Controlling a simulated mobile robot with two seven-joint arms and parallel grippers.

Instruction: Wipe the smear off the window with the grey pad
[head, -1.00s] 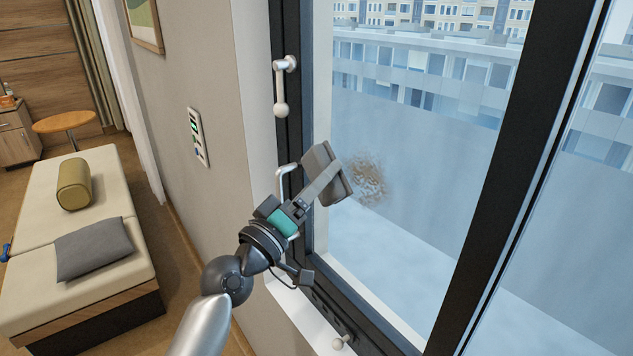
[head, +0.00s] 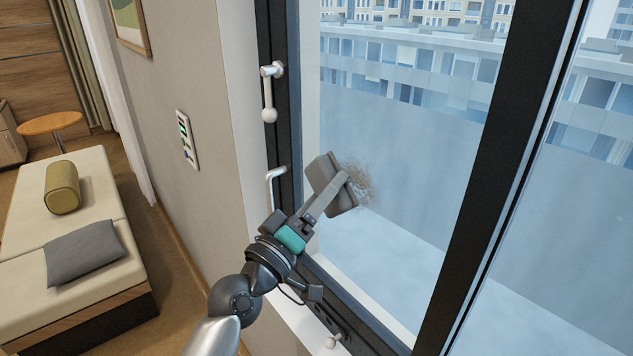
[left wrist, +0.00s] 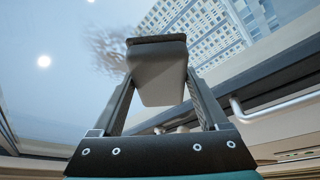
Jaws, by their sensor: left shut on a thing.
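My left gripper (head: 328,200) is shut on the grey pad (head: 325,172) in front of the window pane (head: 420,150). The pad also shows between the two fingers in the left wrist view (left wrist: 158,75), with a dark face at its far end. The brown smear (head: 362,185) is on the glass, just right of the pad, which covers part of it in the head view. The smear also shows left of the pad's far end in the left wrist view (left wrist: 107,48). I cannot tell whether the pad touches the glass. My right gripper is not in view.
The dark window frame (head: 476,190) has a white handle (head: 269,92) and a metal bar (head: 274,184) on its left side. A wall panel (head: 187,139) is left of the window. A bed (head: 95,205) stands further left.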

